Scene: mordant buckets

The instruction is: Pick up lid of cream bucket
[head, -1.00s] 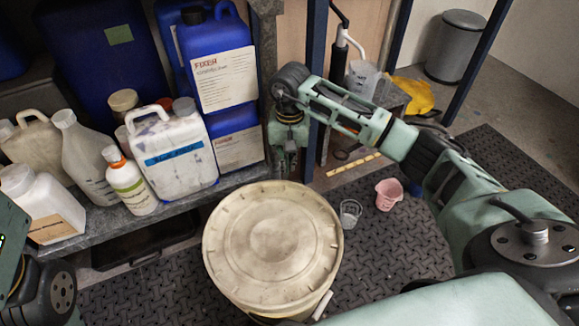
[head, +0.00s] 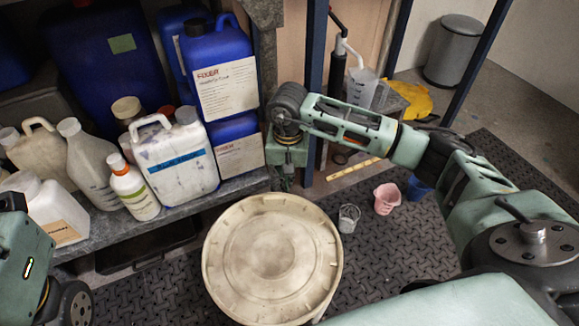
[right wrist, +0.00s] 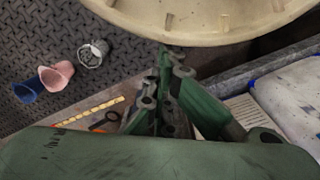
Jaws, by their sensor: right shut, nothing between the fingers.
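The cream bucket's round, stained lid (head: 272,258) lies flat on top of the bucket at the bottom middle of the head view. The bucket's body is nearly all hidden under it. The lid's edge also shows at the top of the right wrist view (right wrist: 205,22). My right gripper (head: 286,182) points down just beyond the lid's far edge, beside the shelf corner. In the right wrist view its fingers (right wrist: 172,58) are together and empty, close to the rim; contact cannot be told. Part of my left arm shows at the lower left, but its gripper is out of view.
A stone shelf (head: 215,192) at left holds a white jug (head: 172,160), several bottles and blue fixer canisters (head: 220,75). A blue post (head: 314,90) stands behind.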

